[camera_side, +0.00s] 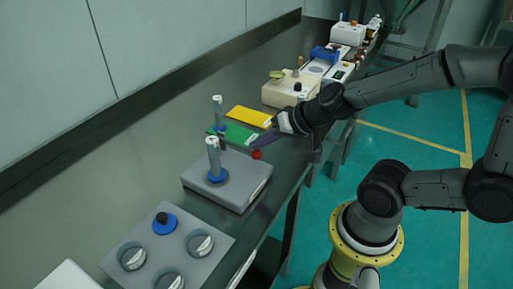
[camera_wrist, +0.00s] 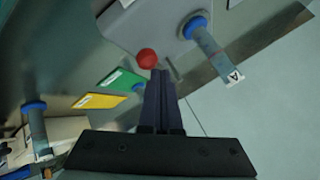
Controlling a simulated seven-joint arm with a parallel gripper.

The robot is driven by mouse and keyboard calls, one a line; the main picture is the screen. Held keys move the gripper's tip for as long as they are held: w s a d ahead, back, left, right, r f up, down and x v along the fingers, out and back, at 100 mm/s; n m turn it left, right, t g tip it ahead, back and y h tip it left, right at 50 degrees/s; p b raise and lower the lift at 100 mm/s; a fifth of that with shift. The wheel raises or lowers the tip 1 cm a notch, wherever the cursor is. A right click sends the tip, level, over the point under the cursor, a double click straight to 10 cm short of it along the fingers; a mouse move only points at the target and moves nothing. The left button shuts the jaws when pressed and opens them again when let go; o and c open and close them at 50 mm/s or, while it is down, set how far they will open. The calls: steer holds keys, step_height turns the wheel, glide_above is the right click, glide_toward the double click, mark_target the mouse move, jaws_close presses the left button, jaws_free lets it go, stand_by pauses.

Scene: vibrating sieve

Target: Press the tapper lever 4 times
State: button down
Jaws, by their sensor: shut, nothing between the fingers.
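The grey sieve base (camera_side: 228,186) stands on the bench with an upright grey column (camera_side: 213,158) in a blue collar. A red ball knob (camera_side: 256,155), which looks like the end of the tapper lever, is at the base's far right side. My gripper (camera_side: 257,146) is shut and empty, its dark fingers just above or beside the knob. In the wrist view the fingertips (camera_wrist: 159,73) point at the red knob (camera_wrist: 147,58) and sit very close to it. I cannot tell whether they touch. The lever arm is mostly hidden.
A green plate (camera_side: 234,134) and a yellow plate (camera_side: 248,117) lie behind the base, with a second column (camera_side: 218,110) near them. A grey panel (camera_side: 168,247) with round dials is in front. A beige device (camera_side: 290,90) stands farther back.

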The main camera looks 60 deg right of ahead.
steer(key=shift+f, duration=0.8)
stand_by(1.0)
steer(key=shift+r, duration=1.65)
steer(key=shift+r, duration=2.5)
step_height(320, 180, up, 4)
steer(key=shift+f, duration=0.1)
stand_by(0.4)
steer(key=shift+f, duration=0.1)
